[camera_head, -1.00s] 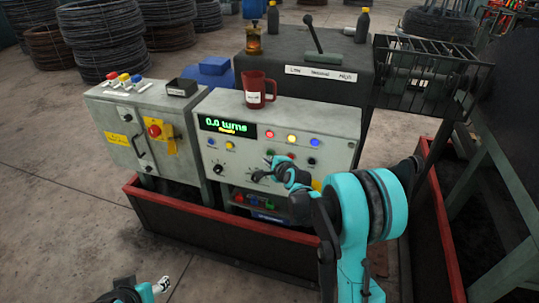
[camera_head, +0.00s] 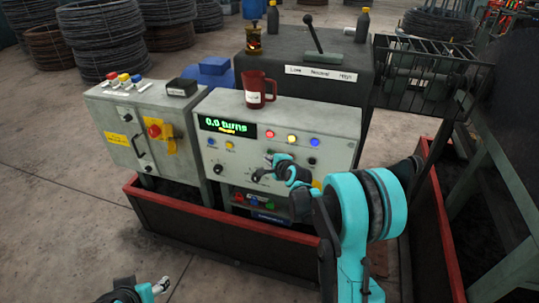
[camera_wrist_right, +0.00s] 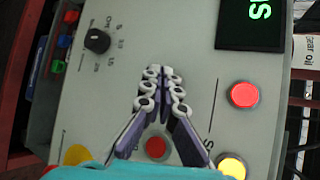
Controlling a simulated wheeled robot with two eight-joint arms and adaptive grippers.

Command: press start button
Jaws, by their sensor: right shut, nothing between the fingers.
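The grey control panel (camera_head: 212,165) carries a dark display reading 0.0 turns, with lit lamps, buttons and knobs. My right gripper (camera_head: 262,168) is shut and empty in front of the panel's lower middle. In the right wrist view its fingertips (camera_wrist_right: 160,72) are together over bare panel, right of a black knob (camera_wrist_right: 97,40). A red button (camera_wrist_right: 156,147) shows between the finger bases. I cannot read which button is start. My left gripper (camera_head: 162,285) is at the bottom edge, away from the panel.
A red mug (camera_head: 253,98) stands on top of the panel. A grey cabinet (camera_head: 108,118) with a red emergency knob (camera_head: 154,131) stands to the left. A red-rimmed trough (camera_head: 165,205) runs below. A dark housing with a lever (camera_head: 311,32) is behind.

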